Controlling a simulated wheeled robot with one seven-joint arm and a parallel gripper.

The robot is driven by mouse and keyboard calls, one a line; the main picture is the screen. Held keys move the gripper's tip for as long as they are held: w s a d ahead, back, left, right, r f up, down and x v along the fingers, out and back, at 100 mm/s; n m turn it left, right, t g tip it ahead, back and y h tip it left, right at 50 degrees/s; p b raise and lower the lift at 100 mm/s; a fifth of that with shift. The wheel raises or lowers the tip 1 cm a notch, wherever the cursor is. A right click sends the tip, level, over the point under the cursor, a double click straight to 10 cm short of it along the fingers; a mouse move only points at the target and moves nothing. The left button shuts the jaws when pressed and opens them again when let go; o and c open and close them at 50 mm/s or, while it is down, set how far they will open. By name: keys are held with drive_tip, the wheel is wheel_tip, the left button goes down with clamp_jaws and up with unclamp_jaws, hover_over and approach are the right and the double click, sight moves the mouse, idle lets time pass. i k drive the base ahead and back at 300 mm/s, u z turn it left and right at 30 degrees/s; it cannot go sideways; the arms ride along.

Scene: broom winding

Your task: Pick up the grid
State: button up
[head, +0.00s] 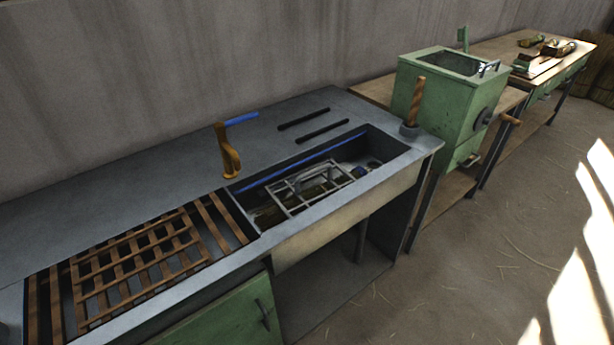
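A brown slatted grid (140,269) lies over the recess at the left of the grey counter, on top of longer brown slats. A second grid, a pale metal rack (322,198), sits tilted in the sink basin at the counter's middle right. Dark and yellowish items under the rack are partly hidden by its bars.
A brass tap (229,160) with a blue top stands behind the sink. Two dark bars (303,119) lie behind the basin. A plunger (413,108) stands at the counter's right end, near a green machine (446,100) with a crank. The floor (470,270) at the right is open.

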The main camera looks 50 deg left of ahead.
sight(317, 170)
drive_tip(key=u, duration=0.5)
drive_tip(key=i, duration=0.9)
drive_tip(key=u, duration=1.05)
drive_tip(key=i, duration=0.45)
drive_tip(key=u, duration=0.25)
